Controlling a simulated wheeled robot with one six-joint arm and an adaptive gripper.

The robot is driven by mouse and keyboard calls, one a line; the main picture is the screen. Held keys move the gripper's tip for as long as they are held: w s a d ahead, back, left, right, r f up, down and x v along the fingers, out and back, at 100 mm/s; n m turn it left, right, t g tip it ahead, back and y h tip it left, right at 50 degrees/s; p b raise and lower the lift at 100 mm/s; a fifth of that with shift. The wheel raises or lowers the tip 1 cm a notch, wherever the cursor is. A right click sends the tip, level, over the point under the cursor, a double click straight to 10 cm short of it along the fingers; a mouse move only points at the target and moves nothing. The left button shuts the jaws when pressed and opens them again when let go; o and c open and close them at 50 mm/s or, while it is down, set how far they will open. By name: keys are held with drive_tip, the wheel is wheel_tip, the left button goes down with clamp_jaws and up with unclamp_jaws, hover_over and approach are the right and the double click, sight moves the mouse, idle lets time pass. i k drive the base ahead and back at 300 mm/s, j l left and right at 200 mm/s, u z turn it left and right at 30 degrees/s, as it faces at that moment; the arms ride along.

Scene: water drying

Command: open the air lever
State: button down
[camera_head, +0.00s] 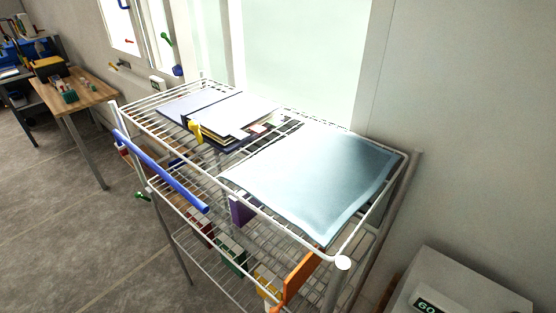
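Several small coloured handles show at the upper left, by the white-framed panels on the wall. There is a green handle (165,38), a blue handle (178,70), an orange-red handle (113,66) and another blue handle (124,4). They are small, and I cannot tell which one, if any, is the air lever or whether it is open. My gripper is not in view.
A white wire rack (343,262) fills the middle, holding a grey-blue sheet (315,175), papers and a binder (188,103). A blue bar (160,170) runs along its left side. A wooden table (78,92) stands far left; the grey floor (60,210) between looks clear.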

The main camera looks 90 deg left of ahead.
sight(137, 195)
drive_tip(key=u, duration=3.25)
drive_tip(key=k+l+u, duration=0.15)
drive_tip(key=l, duration=0.15)
drive_tip(key=k+l+u, duration=0.1)
drive_tip(key=l, duration=0.2)
